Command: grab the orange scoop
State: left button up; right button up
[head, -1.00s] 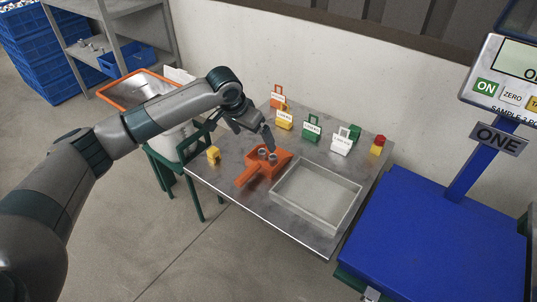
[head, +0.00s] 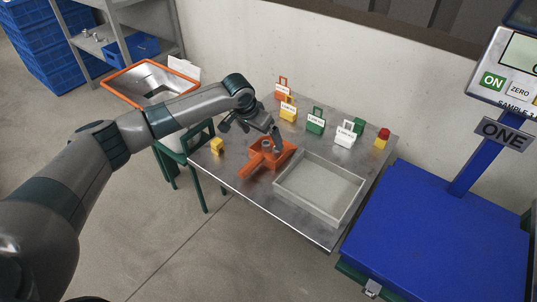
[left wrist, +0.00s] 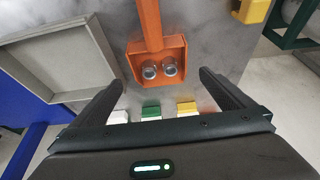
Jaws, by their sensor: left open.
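The orange scoop (head: 256,163) lies on the metal table, its handle pointing to the lower left in the head view. In the left wrist view the scoop (left wrist: 152,28) is at the top centre, with two small round metal pieces (left wrist: 160,69) in its pan. My left gripper (head: 252,140) is over the pan end, its fingers spread and empty. In the left wrist view the left gripper (left wrist: 162,78) has one finger to each side of the pan, apart from it. One finger hides part of the pan in the head view. My right gripper is not in view.
A grey tray (head: 310,209) lies close right of the scoop. Several labelled coloured holders, including a green one (head: 315,122), stand along the table's back. A yellow block (head: 217,146) is at the left edge. A blue scale (head: 430,235) stands at right.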

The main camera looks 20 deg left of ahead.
pick_arm(q)
send_near(271, 153)
jog(key=shift+w+f, duration=0.3)
jog(key=shift+f, duration=0.3)
jog(key=shift+x, duration=2.65)
jog(key=shift+s, duration=0.15)
jog(key=shift+r, duration=0.1)
jog(key=c, duration=0.9)
